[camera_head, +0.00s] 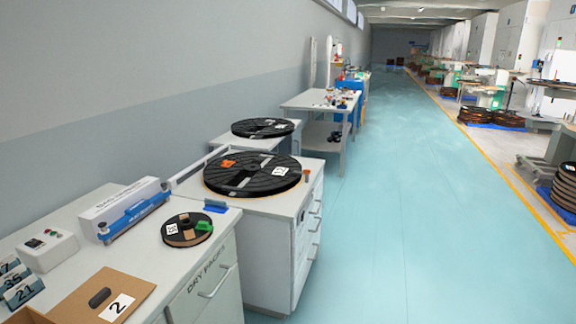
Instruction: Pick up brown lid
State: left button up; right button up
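The brown lid (92,301) is a flat cardboard-coloured panel at the bottom left. It has a dark oval slot or grip (100,298) and a white label with the number 2 (117,307). It lies on the near white cabinet top (150,262), close to its front edge. Its lower left part is cut off by the picture edge, and I cannot tell what is under it. Neither of my grippers shows in the head view.
Beside the lid are numbered cards (18,284), a control box (48,250), a white-and-blue device (125,210) and a small black reel (186,230). A large black reel (252,175) lies on the cabinet beyond. The blue-green floor (400,220) to the right is clear.

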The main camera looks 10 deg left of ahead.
aim_at(110, 296)
jog(key=u, duration=1.55)
